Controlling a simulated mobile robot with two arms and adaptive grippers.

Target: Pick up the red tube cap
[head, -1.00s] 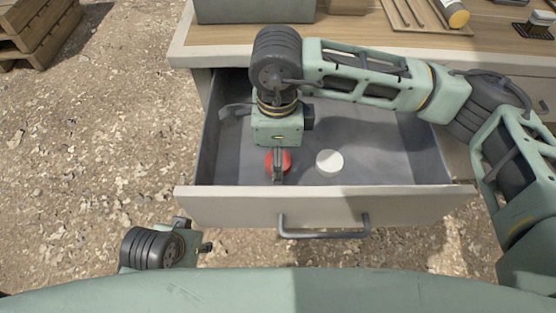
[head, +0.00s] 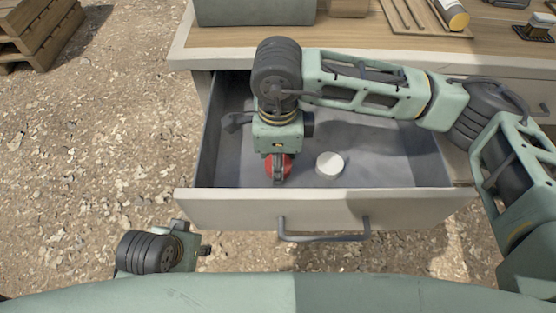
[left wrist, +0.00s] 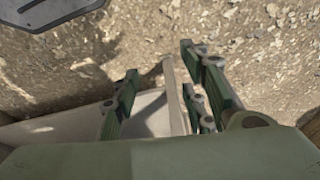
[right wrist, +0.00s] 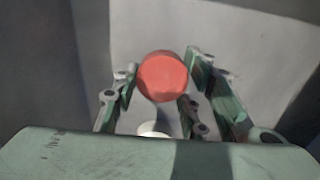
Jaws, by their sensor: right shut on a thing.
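The red tube cap (head: 270,170) is round and lies in the open drawer near its front wall, partly hidden by my right gripper (head: 279,174) in the head view. In the right wrist view the red cap (right wrist: 162,77) sits between the fingertips, and my right gripper is shut on it. My left gripper (left wrist: 158,82) is open and empty. In the left wrist view it is over the ground and the drawer's edge, outside the drawer.
A white round cap (head: 330,164) lies in the drawer (head: 385,150) right of the red one. The drawer has a grey handle (head: 325,237). The tabletop (head: 400,48) behind holds a tray with thin rods and a yellow-ended cylinder (head: 456,16). Wooden pallets (head: 40,30) stand far left.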

